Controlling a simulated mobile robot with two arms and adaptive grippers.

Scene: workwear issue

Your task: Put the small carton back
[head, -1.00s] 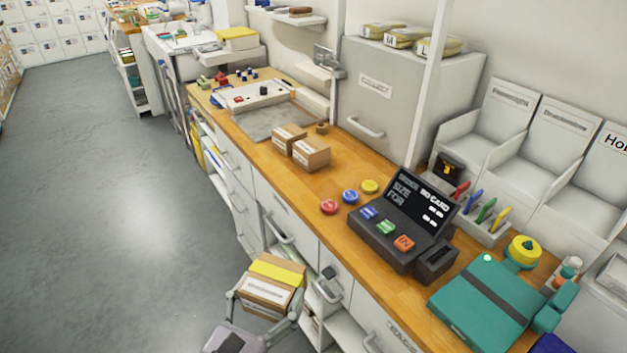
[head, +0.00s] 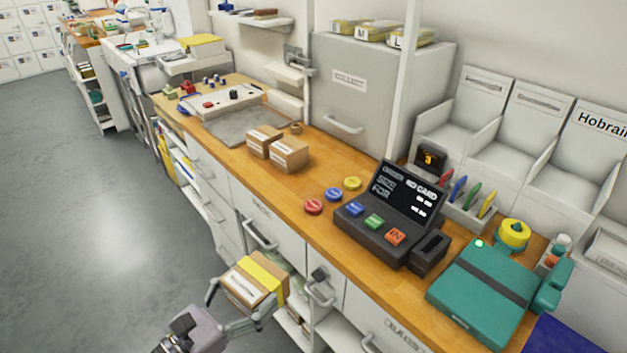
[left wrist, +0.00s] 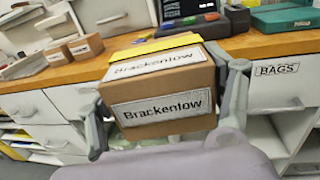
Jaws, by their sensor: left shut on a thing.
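My left gripper (head: 240,304) is shut on a small brown carton (head: 242,287) with a yellow band and a white label. The carton is held in the air in front of the counter's drawers, below the level of the worktop. In the left wrist view the carton (left wrist: 158,105) sits between the two fingers, and its labels read "Brackenlow". Two more brown cartons (head: 289,155) stand side by side on the wooden worktop. My right gripper does not show.
The wooden counter (head: 325,174) runs along the right, with drawers and open shelves below. A dark order terminal (head: 388,218), coloured buttons (head: 333,195) and a teal device (head: 484,290) stand on it. Grey floor (head: 85,220) at the left is clear.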

